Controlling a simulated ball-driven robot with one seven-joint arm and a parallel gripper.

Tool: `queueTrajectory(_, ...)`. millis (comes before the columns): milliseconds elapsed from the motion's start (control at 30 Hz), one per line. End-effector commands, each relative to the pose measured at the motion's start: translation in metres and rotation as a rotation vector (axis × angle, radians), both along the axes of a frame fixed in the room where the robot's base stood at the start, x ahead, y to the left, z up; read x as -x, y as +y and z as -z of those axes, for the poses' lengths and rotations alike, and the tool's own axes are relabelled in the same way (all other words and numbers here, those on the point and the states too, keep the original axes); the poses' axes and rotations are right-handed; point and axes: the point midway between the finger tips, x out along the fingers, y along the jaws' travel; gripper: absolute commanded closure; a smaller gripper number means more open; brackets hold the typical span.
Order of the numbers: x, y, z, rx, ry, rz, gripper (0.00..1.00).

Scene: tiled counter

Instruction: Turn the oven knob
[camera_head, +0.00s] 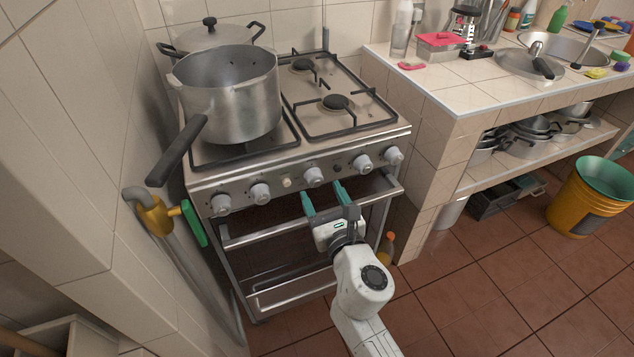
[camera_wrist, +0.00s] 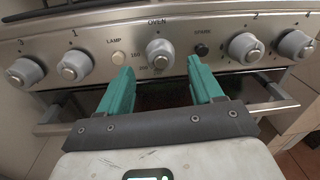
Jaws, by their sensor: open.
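The oven knob (camera_wrist: 159,54) is a round grey-silver knob in the middle of the stove's front panel, under the word OVEN in the wrist view. In the head view the oven knob (camera_head: 314,177) sits between the lamp button and the dark spark button. My gripper (camera_head: 322,191) has teal fingers and is open and empty, in front of and a little below the panel. In the wrist view the gripper (camera_wrist: 160,68) has its fingertips apart on either side of the knob's lower part. I cannot tell whether they touch the panel.
Burner knobs (camera_wrist: 73,66) stand left and right of the oven knob. The oven door handle (camera_wrist: 262,112) lies below the panel, close to my fingers. A large pot (camera_head: 228,98) with a long handle stands on the stove. A green-handled valve (camera_head: 193,224) is at the left wall.

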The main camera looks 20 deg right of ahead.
Motion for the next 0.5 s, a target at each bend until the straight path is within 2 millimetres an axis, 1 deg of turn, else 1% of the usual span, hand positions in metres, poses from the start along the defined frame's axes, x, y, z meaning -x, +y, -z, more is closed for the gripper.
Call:
queueTrajectory(33, -0.009, -0.001, 0.0, 0.001, -0.001, 0.0, 0.34)
queueTrajectory(200, -0.03, -0.001, 0.001, 0.0, 0.0, -0.001, 0.34)
queueTrajectory(333, -0.039, -0.002, 0.0, -0.001, 0.0, -0.001, 0.34)
queueTrajectory(500, -0.042, -0.002, 0.0, -0.001, 0.001, -0.001, 0.34)
